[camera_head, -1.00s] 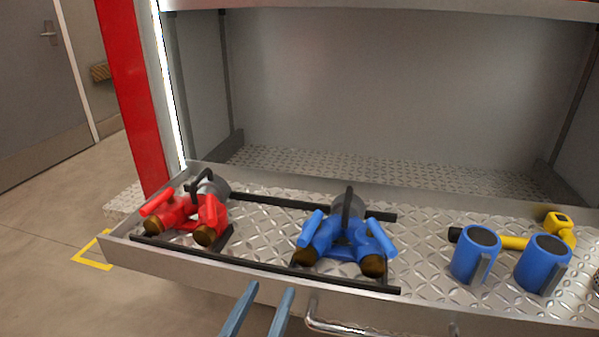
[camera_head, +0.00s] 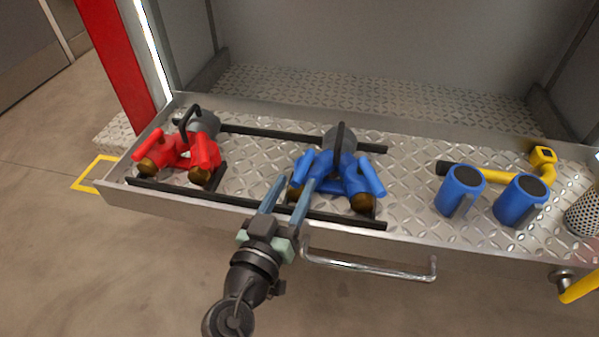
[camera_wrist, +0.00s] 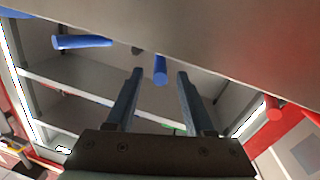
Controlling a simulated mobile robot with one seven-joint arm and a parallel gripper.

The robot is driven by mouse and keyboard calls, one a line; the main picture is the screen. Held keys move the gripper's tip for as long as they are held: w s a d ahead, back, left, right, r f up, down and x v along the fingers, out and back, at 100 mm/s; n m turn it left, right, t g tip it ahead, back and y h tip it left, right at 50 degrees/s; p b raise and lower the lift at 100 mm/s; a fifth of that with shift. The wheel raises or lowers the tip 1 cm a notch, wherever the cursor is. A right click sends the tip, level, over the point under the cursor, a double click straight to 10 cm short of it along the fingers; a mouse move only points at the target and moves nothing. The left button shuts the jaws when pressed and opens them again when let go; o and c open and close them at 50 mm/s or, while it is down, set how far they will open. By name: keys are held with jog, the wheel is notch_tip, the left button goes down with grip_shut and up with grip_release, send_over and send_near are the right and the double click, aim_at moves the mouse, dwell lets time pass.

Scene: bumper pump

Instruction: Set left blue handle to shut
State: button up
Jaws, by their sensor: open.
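A blue valve unit (camera_head: 336,165) with two blue handles and brown-capped outlets sits on the shelf tray. Its left blue handle (camera_head: 302,164) stands slanted over the left outlet; the right blue handle (camera_head: 371,178) slants the other way. My gripper (camera_head: 296,180) is open and empty, reaching over the tray's front edge. Its fingertips are close to the left handle and left outlet, partly covering them. In the wrist view, a blue handle (camera_wrist: 160,70) shows between my open fingers (camera_wrist: 160,73), and another (camera_wrist: 82,42) lies to the left. I cannot tell whether a finger touches.
A red valve unit (camera_head: 182,152) stands on the left. Two blue cups (camera_head: 459,191) and a yellow pipe piece (camera_head: 500,176) are on the right. Black rails (camera_head: 255,208) run along the tray, and a metal bar handle (camera_head: 368,266) sticks out in front.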

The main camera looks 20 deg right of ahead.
aim_at(299, 171)
jog(key=shift+x, duration=1.95)
grip_shut()
